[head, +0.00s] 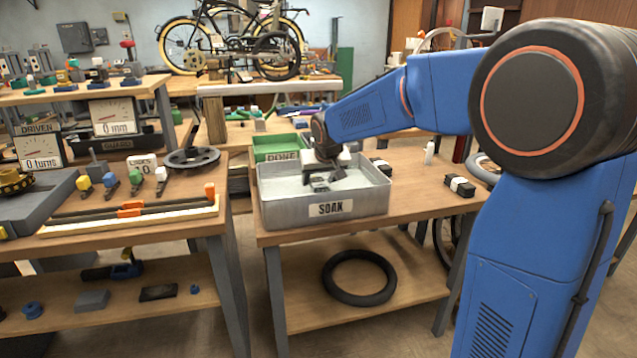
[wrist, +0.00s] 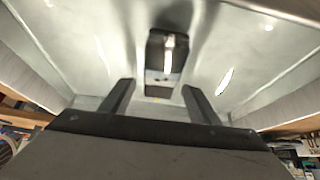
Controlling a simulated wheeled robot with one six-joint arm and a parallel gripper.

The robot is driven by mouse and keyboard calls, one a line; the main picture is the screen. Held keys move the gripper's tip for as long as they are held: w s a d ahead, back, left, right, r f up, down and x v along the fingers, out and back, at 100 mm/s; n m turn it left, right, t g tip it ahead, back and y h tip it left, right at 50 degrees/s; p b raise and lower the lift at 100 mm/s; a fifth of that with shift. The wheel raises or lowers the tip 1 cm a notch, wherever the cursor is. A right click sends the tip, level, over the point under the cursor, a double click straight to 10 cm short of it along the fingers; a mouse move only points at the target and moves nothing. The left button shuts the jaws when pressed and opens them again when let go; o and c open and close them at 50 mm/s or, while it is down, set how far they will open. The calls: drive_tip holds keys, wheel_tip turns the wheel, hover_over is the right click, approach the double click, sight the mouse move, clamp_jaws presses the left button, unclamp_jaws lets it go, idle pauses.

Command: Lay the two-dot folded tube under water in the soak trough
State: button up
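The grey metal soak trough (head: 292,215), labelled SOAK, stands on the middle bench with clear water in it. My gripper (head: 320,183) reaches down inside the trough. In the wrist view my gripper (wrist: 156,88) is open, its two dark fingers apart with a gap on each side of a black folded tube. That folded tube (wrist: 155,65) with a pale band lies in the trough just beyond the fingertips. It appears to be under the water. Its dots are too small to make out. Two other black folded tubes with white bands, one nearer (head: 380,166) and one farther right (head: 460,186), lie on the bench.
A green DONE tray (head: 275,146) sits behind the trough. A small white bottle (head: 429,153) stands at the bench's back right. A black tyre (head: 359,278) lies on the lower shelf. The bench right of the trough has free room.

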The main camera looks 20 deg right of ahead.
drive_tip(key=shift+r, duration=0.1)
drive_tip(key=shift+r, duration=0.3)
drive_tip(key=v, duration=1.1)
drive_tip(key=s+d, duration=0.3)
drive_tip(key=s, duration=0.8)
drive_tip(key=s+d+f, duration=0.1)
drive_tip(key=s+f, duration=0.3)
drive_tip(key=s, duration=0.5)
drive_tip(key=s+d+f+g, duration=0.1)
drive_tip(key=s+f, duration=0.4)
drive_tip(key=s, duration=0.4)
drive_tip(key=s+d+f, duration=0.1)
drive_tip(key=s+f, duration=0.4)
drive_tip(key=s, duration=0.4)
drive_tip(key=shift+s+d+g, duration=0.2)
drive_tip(key=shift+d+g, duration=0.1)
drive_tip(key=shift+g, duration=0.1)
